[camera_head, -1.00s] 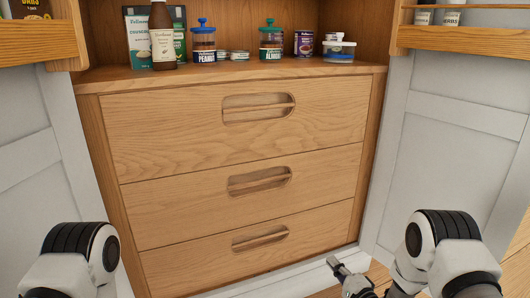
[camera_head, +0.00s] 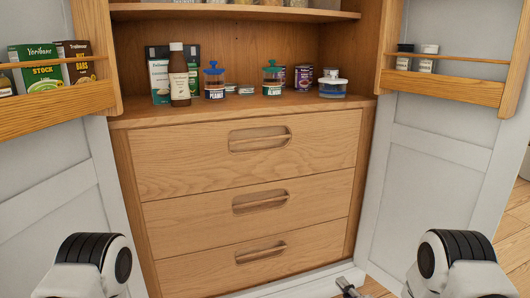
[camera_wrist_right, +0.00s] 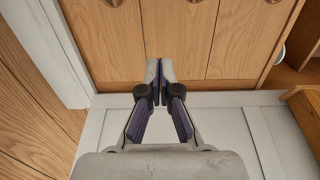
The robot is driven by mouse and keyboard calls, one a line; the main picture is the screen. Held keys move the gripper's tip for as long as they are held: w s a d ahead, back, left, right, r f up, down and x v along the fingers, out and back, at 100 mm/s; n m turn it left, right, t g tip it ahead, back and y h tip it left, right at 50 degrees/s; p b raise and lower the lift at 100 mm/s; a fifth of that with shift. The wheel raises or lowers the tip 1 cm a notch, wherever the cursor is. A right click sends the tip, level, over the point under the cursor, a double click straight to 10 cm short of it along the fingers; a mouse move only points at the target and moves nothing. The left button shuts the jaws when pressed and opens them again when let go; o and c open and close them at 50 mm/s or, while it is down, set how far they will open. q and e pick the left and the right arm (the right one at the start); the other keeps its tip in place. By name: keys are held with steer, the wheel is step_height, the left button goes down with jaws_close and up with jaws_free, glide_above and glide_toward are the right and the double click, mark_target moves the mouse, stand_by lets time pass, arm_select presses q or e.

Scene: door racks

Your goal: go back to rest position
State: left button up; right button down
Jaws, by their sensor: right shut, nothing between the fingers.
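My right gripper (camera_head: 347,287) shows only in part at the bottom edge of the head view, low in front of the cabinet's foot and beside the right door. In the right wrist view my right gripper (camera_wrist_right: 159,82) has its fingertips together, with nothing between them. The wooden drawers (camera_head: 250,165) in front of me are all closed. Two pale arm links of mine stand at the lower left and lower right corners of the head view. My left gripper is outside the frame.
The white right door (camera_head: 430,150) and left door (camera_head: 40,160) stand open on both sides, with wooden door racks (camera_head: 445,84) (camera_head: 60,108). Bottles, jars and boxes stand on the shelf (camera_head: 230,112) above the drawers. Wooden floor (camera_head: 513,225) shows at right.

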steer(key=s+r+n+g+h+p, duration=0.1)
steer(key=s+r+g+h+p, duration=0.35)
steer(key=s+r+p, duration=1.35)
steer(key=s+d+f+n+g+h+p, duration=0.1)
steer(key=s+n+g+p, duration=0.5)
steer(key=s, duration=0.6)
steer(key=s+d+f+n+g+p, duration=0.1)
steer(key=s+n+g+p, duration=0.4)
steer(key=s, duration=0.6)
steer(key=shift+s+d+n+g+h+p, duration=0.35)
steer(key=shift+s+d+n+g, duration=0.05)
steer(key=shift+d+n+g, duration=0.3)
